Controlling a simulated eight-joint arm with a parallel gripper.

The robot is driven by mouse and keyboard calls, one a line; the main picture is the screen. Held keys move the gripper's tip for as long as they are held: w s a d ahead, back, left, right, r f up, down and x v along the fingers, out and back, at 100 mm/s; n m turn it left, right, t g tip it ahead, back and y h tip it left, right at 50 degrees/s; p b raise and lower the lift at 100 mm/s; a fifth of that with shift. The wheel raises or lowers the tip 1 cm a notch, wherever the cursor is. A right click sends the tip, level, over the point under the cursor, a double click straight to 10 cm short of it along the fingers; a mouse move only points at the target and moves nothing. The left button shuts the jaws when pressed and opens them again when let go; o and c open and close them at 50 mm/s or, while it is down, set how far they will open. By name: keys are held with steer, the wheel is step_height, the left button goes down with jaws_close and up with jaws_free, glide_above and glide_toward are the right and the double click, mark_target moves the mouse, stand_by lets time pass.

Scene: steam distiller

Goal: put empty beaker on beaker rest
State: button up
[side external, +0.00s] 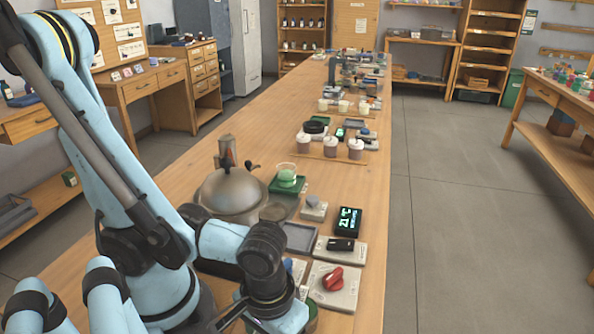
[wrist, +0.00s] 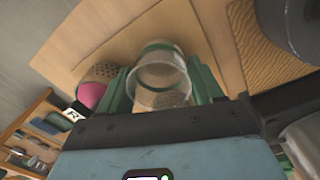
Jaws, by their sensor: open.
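A clear beaker (wrist: 160,72) with a green band near its rim shows in the wrist view. It looks empty and sits between the two green fingers of my gripper (wrist: 160,88), which is open. I cannot tell whether the fingers touch its sides. In the side view my arm hides this beaker and most of my gripper at the bottom edge. A green square tray (side external: 275,188) stands beside the metal pot and carries a clear vessel (side external: 286,175) with green contents. I cannot tell which thing is the beaker rest.
A domed metal pot (side external: 232,190) stands left of the green tray. A dark display (side external: 348,220), a plate with a red knob (side external: 333,280) and a grey tray (side external: 298,238) line the right side of the bench. A pink item (wrist: 92,94) lies beside the beaker.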

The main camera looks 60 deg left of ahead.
steer(key=shift+c, duration=0.5)
steer(key=c, duration=0.7)
steer(key=shift+c, duration=0.2)
steer(key=shift+r, duration=0.1)
